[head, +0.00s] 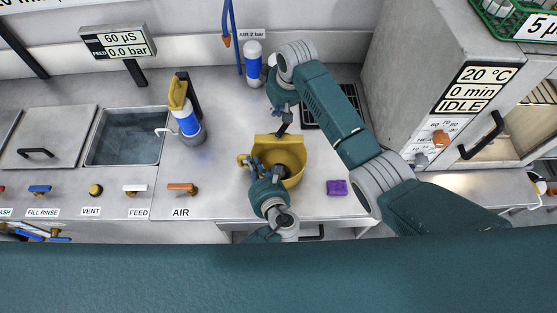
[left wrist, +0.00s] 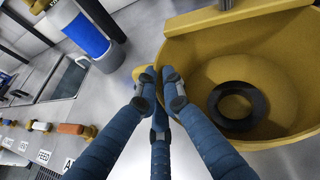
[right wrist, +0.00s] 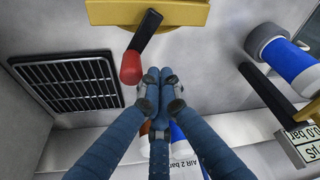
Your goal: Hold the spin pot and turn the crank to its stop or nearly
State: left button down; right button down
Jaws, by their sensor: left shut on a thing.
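The yellow spin pot (head: 292,172) stands on the steel bench; the left wrist view shows its open bowl (left wrist: 222,72) with a dark ring (left wrist: 238,106) inside. My left gripper (head: 258,164) is shut on the pot's yellow side lug (left wrist: 139,71), which its fingers mostly hide. The crank is a black arm (right wrist: 145,32) with a red knob (right wrist: 130,67), beside the pot's yellow top part (right wrist: 165,12). My right gripper (right wrist: 160,76) has its fingers together beside the red knob, with nothing visible between them. In the head view, my right gripper (head: 284,108) is behind the pot, and the knob is hidden.
A blue-banded bottle (head: 188,121) stands left of the pot, near the water basin (head: 124,140). Another bottle (head: 253,65) and a drain grate (head: 313,112) lie behind. A purple block (head: 337,188) sits right of the pot. A grey cabinet (head: 415,60) bounds the right side.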

jog(key=shift+f, duration=0.7)
jog(key=shift+d, duration=0.2)
dwell(0.8)
jog(key=shift+d, duration=0.4)
notch_tip(320, 180, up, 7)
jog(key=shift+a, duration=0.15)
dwell(0.5)
